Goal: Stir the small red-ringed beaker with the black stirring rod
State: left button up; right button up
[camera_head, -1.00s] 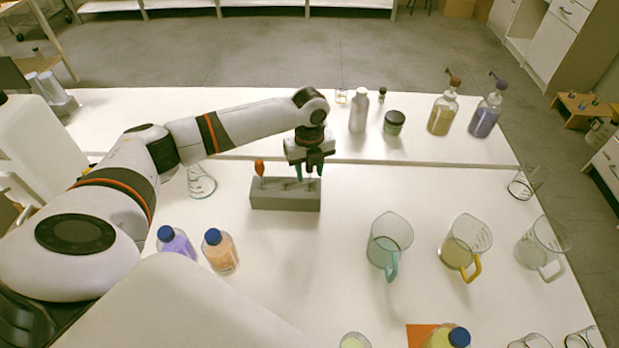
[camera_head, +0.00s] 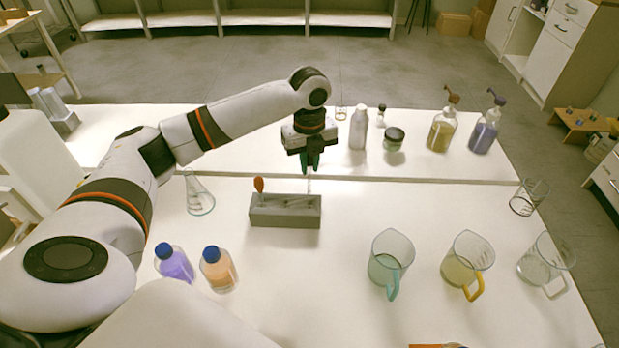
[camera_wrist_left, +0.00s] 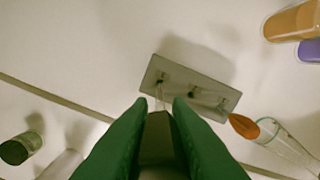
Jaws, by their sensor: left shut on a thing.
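My left gripper (camera_head: 310,168), with green fingers, is shut on the stirring rod (camera_wrist_left: 158,126) and hangs above the grey rod holder (camera_head: 285,222). In the left wrist view the rod's dark handle sits between the fingers, and its clear shaft points toward the holder (camera_wrist_left: 170,82). In the head view only a faint bit of the shaft shows under the fingertips. An orange-topped tool (camera_head: 259,185) stands in the holder's left end; the other slots look empty. No red ring can be made out on any beaker in view. My right gripper is out of view.
Three handled jugs, teal (camera_head: 391,262), yellow (camera_head: 467,262) and clear (camera_head: 543,258), stand at right. A small clear beaker (camera_head: 527,197) is behind them. Purple (camera_head: 174,263) and orange (camera_head: 218,268) bottles stand at front left, a flask (camera_head: 199,194) behind them. The middle is clear.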

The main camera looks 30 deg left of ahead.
pick_arm(q)
jog(key=shift+r, duration=1)
